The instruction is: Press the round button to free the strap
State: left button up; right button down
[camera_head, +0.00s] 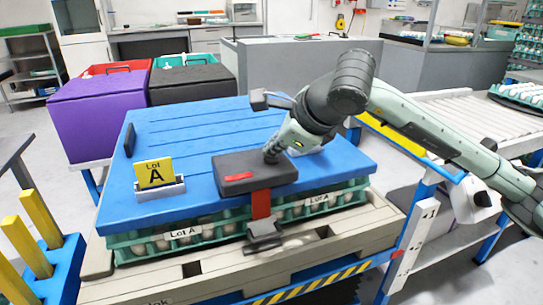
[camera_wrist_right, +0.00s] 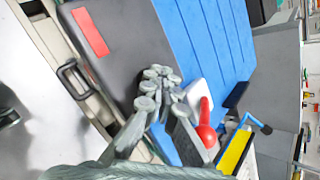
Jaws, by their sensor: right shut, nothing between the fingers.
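A dark grey box (camera_head: 240,167) with a small red label lies on the blue lid (camera_head: 200,132) of the egg trays. A red strap (camera_head: 261,204) hangs from its front edge to a grey buckle (camera_head: 264,236). My right gripper (camera_head: 271,154) is shut and empty, its tips at the box's back right part; contact cannot be told. In the right wrist view the shut tips (camera_wrist_right: 158,77) overlap the edge of the box (camera_wrist_right: 120,50). A red rounded knob (camera_wrist_right: 207,135) shows by a white piece beside the gripper. No round button is clearly visible; the gripper may hide it.
Purple (camera_head: 95,120) and black crates stand behind left. A roller conveyor (camera_head: 470,118) is at right.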

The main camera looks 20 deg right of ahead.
aim_at(274, 160)
jog(key=shift+f, duration=0.15)
dwell(0.3)
jog(key=shift+r+p, duration=0.3)
jog(key=shift+r, duration=0.7)
jog(key=shift+r, duration=0.1)
jog(key=shift+r+p, duration=1.3)
jog(key=shift+r, duration=1.15)
